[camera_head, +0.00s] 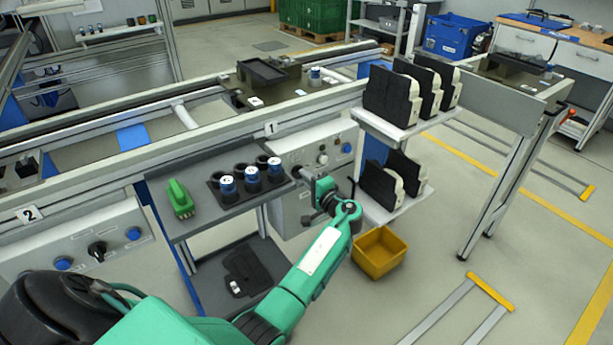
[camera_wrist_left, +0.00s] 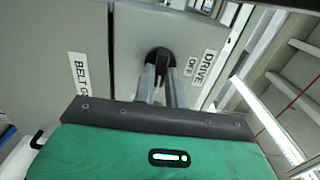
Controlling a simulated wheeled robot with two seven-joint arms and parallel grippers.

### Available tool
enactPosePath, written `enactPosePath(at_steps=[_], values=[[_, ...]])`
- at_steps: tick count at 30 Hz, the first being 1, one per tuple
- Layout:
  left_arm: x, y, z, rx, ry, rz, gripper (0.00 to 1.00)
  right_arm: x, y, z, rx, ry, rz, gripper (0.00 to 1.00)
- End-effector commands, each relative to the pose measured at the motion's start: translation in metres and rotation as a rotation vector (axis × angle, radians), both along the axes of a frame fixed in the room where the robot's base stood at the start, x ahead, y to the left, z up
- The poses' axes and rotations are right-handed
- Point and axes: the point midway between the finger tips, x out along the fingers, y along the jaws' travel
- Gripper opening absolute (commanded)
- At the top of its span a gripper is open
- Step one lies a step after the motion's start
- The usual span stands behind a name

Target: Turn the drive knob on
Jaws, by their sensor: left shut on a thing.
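The black drive knob (camera_wrist_left: 160,56) shows in the left wrist view on a grey panel, beside a white label (camera_wrist_left: 203,66) reading DRIVE and OFF. My left gripper (camera_wrist_left: 162,76) has its two fingers on either side of the knob and is shut on it. In the head view my left gripper (camera_head: 306,179) reaches the front of the control panel (camera_head: 290,208) under sign 1, and the knob cannot be made out there. The knob's exact turn angle is hard to tell. My right gripper is not in view.
A grey shelf holds a black rack with several blue-and-white cylinders (camera_head: 252,175) and a green brush-like item (camera_head: 180,198), close left of the gripper. Racks with black-and-white parts (camera_head: 379,185) and a yellow bin (camera_head: 379,252) stand right. Another panel (camera_head: 80,248) is at left.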

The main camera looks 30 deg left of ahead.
Motion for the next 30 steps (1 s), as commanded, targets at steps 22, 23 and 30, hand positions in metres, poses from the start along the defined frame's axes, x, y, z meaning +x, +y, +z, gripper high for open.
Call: enactPosePath(at_steps=[22, 23, 30], values=[[0.0007, -0.0006, 0.0005, 0.013, 0.029, -0.003, 0.35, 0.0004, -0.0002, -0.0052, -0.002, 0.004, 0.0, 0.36], [0.0006, -0.0006, 0.0004, 0.013, 0.029, -0.003, 0.35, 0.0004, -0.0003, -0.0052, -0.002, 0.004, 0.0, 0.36], [-0.0001, -0.0017, -0.0001, 0.012, 0.029, -0.002, 0.35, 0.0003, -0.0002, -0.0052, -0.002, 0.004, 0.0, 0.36]])
